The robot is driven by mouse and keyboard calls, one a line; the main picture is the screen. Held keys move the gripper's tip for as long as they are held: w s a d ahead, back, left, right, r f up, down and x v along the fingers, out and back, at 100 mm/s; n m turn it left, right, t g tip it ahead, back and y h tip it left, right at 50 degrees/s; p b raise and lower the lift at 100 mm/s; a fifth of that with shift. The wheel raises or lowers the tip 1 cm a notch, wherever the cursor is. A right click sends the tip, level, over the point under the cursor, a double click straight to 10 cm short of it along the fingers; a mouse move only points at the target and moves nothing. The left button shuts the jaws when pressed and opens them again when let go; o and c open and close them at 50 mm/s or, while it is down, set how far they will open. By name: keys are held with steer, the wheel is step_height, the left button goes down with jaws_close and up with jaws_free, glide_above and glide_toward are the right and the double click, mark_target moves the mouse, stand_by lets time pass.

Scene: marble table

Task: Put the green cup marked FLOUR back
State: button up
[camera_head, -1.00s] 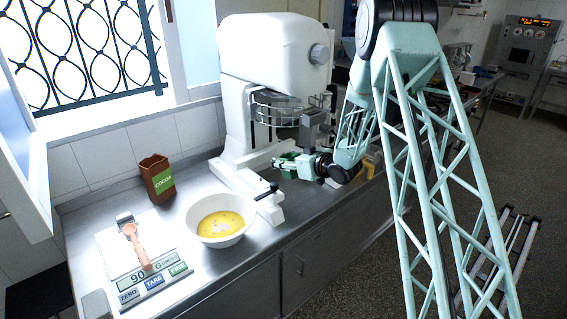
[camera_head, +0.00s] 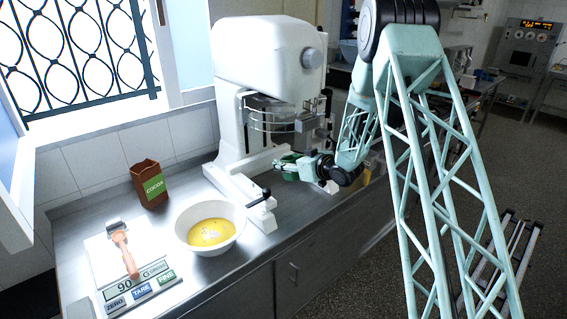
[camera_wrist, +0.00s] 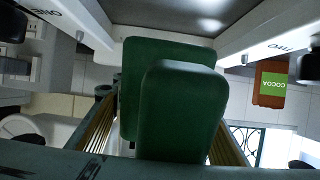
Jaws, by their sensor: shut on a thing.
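I cannot read the FLOUR mark in either view. I cannot tell whether the cup touches the counter.
The white mixer (camera_head: 266,62) stands close to my gripper. A white bowl with yellow mix (camera_head: 234,246), a scale reading 90 (camera_head: 157,268) with an orange-handled tool (camera_head: 126,254), and a cocoa box (camera_head: 148,185) are to the left. The counter's front edge is close.

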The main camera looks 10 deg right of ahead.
steer(key=shift+f+b, duration=3.25)
steer(key=shift+f, duration=1.75)
steer(key=shift+f+b, duration=0.4)
steer(key=shift+f, duration=0.25)
steer(key=o, duration=1.1)
steer(key=shift+v, duration=6.05)
